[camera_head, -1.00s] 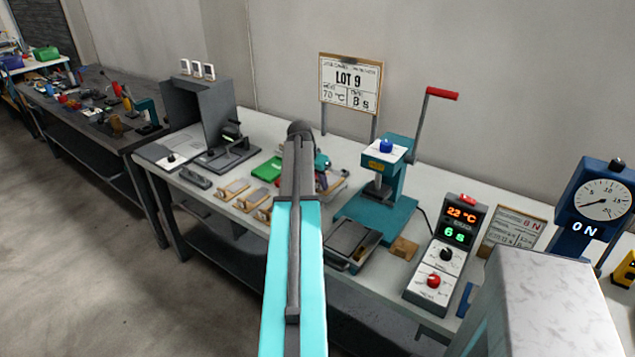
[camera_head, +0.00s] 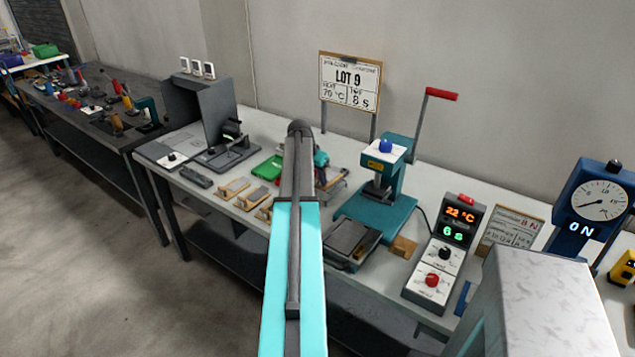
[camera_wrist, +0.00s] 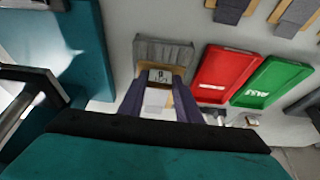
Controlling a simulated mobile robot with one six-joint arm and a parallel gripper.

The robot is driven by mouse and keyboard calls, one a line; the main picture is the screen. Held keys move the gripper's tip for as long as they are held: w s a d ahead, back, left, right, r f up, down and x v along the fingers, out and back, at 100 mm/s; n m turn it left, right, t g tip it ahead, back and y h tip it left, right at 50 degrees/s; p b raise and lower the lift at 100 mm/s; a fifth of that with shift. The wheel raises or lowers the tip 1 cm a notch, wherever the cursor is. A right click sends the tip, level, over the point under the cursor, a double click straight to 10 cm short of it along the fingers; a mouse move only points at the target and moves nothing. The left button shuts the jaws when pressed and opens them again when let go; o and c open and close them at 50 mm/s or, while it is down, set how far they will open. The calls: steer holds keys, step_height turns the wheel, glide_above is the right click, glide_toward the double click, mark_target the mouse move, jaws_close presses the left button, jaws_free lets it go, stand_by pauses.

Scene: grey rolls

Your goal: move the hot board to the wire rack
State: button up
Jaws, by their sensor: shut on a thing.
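In the wrist view my gripper (camera_wrist: 159,97) is shut on a board (camera_wrist: 163,52). The board has a grey ridged face and a small wooden part with a label between the two dark fingers. It appears over the pale bench top; I cannot tell whether it touches it. In the head view my arm hides the gripper and the held board. I cannot clearly make out the wire rack; a wire-like edge shows just right of my arm, partly hidden.
In the wrist view a red tray (camera_wrist: 224,75) and a green tray (camera_wrist: 272,82) lie right of the board. In the head view a teal press (camera_head: 377,205) with a red-handled lever stands right of my arm, beside a control box (camera_head: 444,255). Small wooden boards (camera_head: 233,188) lie left.

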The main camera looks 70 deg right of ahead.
steer(key=shift+f+p, duration=0.45)
steer(key=shift+f, duration=0.85)
steer(key=shift+f, duration=0.15)
steer(key=o, duration=1.1)
steer(key=shift+c, duration=0.2)
steer(key=b+v, duration=0.2)
steer(key=v, duration=1)
steer(key=shift+r+b, duration=0.2)
steer(key=shift+b, duration=0.1)
